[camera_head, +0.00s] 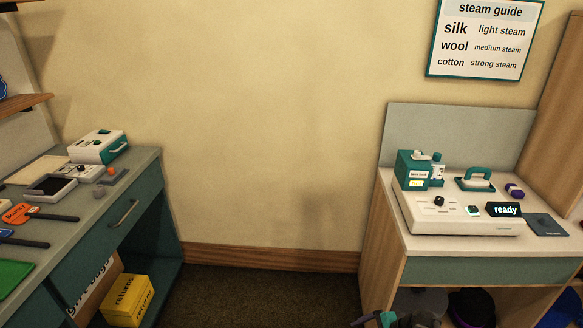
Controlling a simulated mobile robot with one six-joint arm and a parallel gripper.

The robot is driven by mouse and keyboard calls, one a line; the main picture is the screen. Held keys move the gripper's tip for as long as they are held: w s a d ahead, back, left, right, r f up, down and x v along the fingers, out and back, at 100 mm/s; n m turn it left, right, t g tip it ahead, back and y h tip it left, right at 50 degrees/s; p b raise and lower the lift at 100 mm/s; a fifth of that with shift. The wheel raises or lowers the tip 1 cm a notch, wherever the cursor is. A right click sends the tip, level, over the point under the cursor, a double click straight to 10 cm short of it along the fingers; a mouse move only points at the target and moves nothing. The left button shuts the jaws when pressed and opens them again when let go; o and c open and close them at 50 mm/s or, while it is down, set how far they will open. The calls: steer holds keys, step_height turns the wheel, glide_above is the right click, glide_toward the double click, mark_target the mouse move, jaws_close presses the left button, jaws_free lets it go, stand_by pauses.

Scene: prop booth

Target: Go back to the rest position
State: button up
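My gripper does not clearly show in the head view, so its state and what it may hold are hidden.
The left desk (136,166) holds a white and teal box (98,146), a dark-screened device (50,187) and an orange paddle (17,214). A yellow returns box (128,299) sits below. A steam guide sign (484,38) hangs on the wall. Visible floor between the desks is clear.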

steer(key=s+a+f+n+g+h, duration=0.3)
steer(key=s+f+n, duration=0.3)
steer(key=s, duration=0.5)
steer(key=s+a+f+n+g+h, duration=0.3)
steer(key=s+a+f+n+g, duration=0.1)
steer(key=s+n, duration=0.5)
steer(key=shift+s+f+g, duration=0.4)
steer(key=shift+s+f, duration=0.45)
steer(key=shift+s, duration=0.05)
stand_by(0.8)
